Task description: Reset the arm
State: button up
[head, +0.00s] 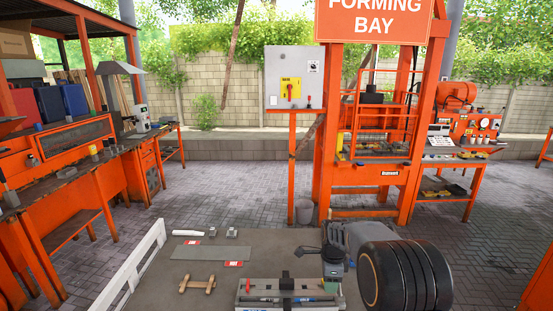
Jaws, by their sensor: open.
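My grey arm (362,240) is folded low over the brown deck (165,285) at the bottom of the head view. Its dark end, with my gripper (331,270), hangs just behind a grey tool tray (246,300). The gripper is small and partly hidden, so its fingers are hard to make out. I see nothing held in it.
On the deck lie a grey plate (210,253), a wooden piece (197,285), a white tube (188,233) and small metal blocks (231,233). A white rail (140,262) edges the left. An orange forming frame (328,150) stands ahead; paved floor (225,185) is clear.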

jog(key=s+r+n+t, duration=0.2)
jog(key=s+r+n, duration=0.5)
jog(key=s, duration=0.5)
jog(key=s+r+n+t, duration=0.3)
jog(key=s+r+n, duration=0.4)
jog(key=s+n, duration=0.5)
jog(key=shift+r, duration=0.2)
jog(key=shift+d, duration=0.1)
jog(key=shift+c, duration=0.2)
